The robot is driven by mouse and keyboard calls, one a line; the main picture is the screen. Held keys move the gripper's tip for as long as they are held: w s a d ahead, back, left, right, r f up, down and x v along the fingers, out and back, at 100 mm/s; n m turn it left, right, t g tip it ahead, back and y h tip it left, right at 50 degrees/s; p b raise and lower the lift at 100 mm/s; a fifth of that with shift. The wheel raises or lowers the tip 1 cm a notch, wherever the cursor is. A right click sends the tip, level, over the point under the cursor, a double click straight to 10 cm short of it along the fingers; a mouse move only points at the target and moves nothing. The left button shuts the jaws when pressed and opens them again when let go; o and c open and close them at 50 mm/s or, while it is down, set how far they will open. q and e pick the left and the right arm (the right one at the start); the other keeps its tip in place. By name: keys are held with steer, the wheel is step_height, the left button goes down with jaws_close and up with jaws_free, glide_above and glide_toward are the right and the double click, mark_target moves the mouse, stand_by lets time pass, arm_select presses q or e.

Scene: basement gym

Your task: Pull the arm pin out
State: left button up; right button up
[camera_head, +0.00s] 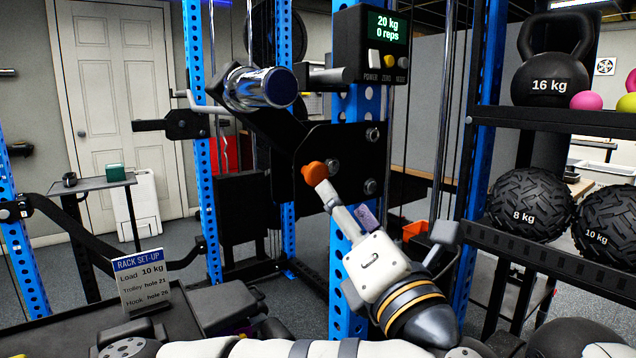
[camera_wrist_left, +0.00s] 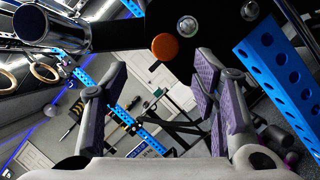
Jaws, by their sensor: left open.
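The arm pin shows as an orange knob (camera_head: 315,173) on the black plate (camera_head: 345,150) at the blue rack upright, beside silver bolts. It also shows in the left wrist view as a round orange knob (camera_wrist_left: 164,46), above the space between my fingers. My left gripper (camera_head: 348,198) is open below and right of the knob, one finger close to it in the picture. In the left wrist view both fingers of my left gripper (camera_wrist_left: 160,70) stand wide apart with purple pads and nothing between them. I cannot tell whether a finger touches the knob. My right gripper is out of view.
A chrome bar end (camera_head: 262,88) juts out above left of the knob. A display (camera_head: 372,45) reading 20 kg, 0 reps sits above. A set-up sign (camera_head: 143,283) stands at lower left. A shelf (camera_head: 565,120) with weighted balls is on the right.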

mark_target(319, 177)
arm_select(q)
steer(key=w+b, duration=0.1)
steer(key=w+a+b, duration=0.1)
steer(key=w, duration=0.1)
steer(key=w+b, duration=0.1)
steer(key=w, duration=0.1)
steer(key=shift+a+f, duration=0.15)
steer(key=shift+a, duration=0.2)
steer(key=x, duration=0.2)
steer(key=r+x, duration=0.1)
steer(key=x, duration=0.2)
steer(key=shift+w+a+r, duration=0.1)
steer(key=shift+w+a, duration=0.1)
steer(key=shift+w, duration=0.25)
jaws_close()
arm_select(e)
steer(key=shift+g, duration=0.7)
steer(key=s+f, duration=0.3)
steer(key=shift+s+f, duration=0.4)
